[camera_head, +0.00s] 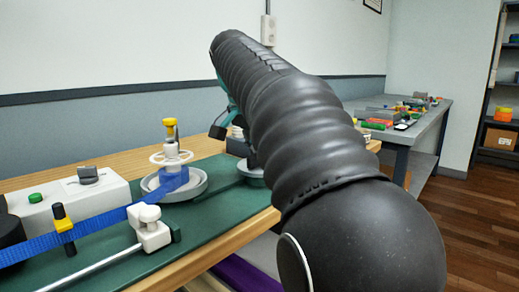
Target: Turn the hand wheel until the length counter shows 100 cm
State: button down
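The white hand wheel (158,158) stands on a post above a round grey tray (196,192), with a yellow knob (170,123) standing up from it. Blue strap (62,240) runs from the lower left to the post. My arm crosses the middle of the view and hides much of what lies behind it. Only a dark and teal piece of what seems to be my gripper (218,130) shows past the arm, right of the wheel and apart from it. Its fingers cannot be made out. No readable length counter shows.
A white box (100,199) with a green button (35,198) and grey knob (88,175) stands left. A yellow-black post (64,228) and a white block with a rod (150,228) stand by the strap on the green mat (215,228). A cluttered side bench (436,112) stands at back right.

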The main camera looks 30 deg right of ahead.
jog(key=c, duration=1.1)
grip_release()
jog(key=shift+v, duration=6)
